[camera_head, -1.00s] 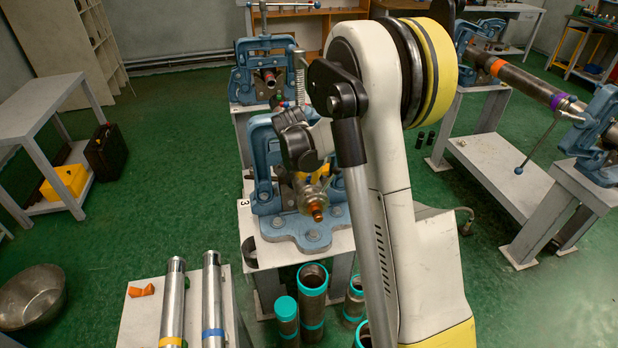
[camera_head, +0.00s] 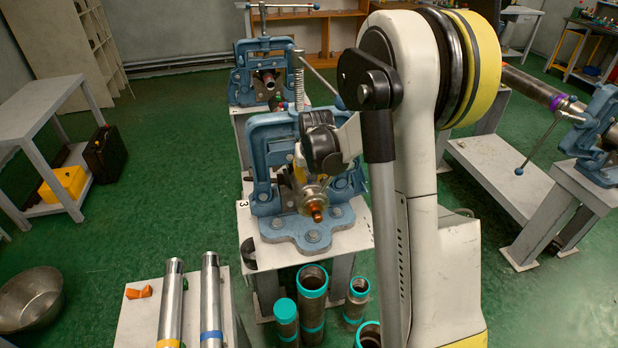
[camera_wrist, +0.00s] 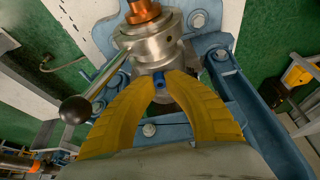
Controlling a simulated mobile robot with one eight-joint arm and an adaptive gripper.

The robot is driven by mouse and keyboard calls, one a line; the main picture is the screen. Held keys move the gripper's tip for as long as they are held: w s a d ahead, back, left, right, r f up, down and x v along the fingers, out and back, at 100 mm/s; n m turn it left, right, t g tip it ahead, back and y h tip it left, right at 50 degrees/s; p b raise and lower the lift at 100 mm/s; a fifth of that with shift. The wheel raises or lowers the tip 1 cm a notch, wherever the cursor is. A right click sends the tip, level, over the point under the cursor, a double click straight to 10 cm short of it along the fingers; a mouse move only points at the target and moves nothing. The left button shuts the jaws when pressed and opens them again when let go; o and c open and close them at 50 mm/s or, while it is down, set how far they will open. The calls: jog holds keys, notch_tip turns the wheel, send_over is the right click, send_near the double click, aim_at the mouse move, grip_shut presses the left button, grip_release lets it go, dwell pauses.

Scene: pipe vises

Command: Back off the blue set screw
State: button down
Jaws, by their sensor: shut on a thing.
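The blue set screw (camera_wrist: 158,80) is a small blue stub on the side of a silver collar (camera_wrist: 152,42) in the wrist view. My gripper (camera_wrist: 164,77) has its two yellow fingers closed around the screw, with the tips close to the collar. The fingertips hide part of the screw. The collar sits on a workpiece with a copper-orange tip (camera_head: 317,213), held at the blue pipe vise (camera_head: 262,165) on stand 3. In the head view my wrist covers much of the vise's middle, and the screw cannot be made out.
A bar with a dark ball knob (camera_wrist: 75,109) sticks out from the collar, left of my fingers. Teal-banded pipes (camera_head: 313,290) stand below the stand's front. Another blue vise (camera_head: 250,80) is behind. A table with silver pipes (camera_head: 171,300) is front left.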

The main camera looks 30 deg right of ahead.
dwell(0.4)
jog(key=c, duration=1.4)
grip_release()
jog(key=shift+o, duration=0.2)
jog(key=v, duration=0.4)
jog(key=shift+s+r, duration=0.15)
jog(key=shift+r, duration=0.2)
jog(key=s+a, duration=0.4)
jog(key=s, duration=0.7)
jog(key=shift+s, duration=0.2)
jog(key=shift+r, duration=0.1)
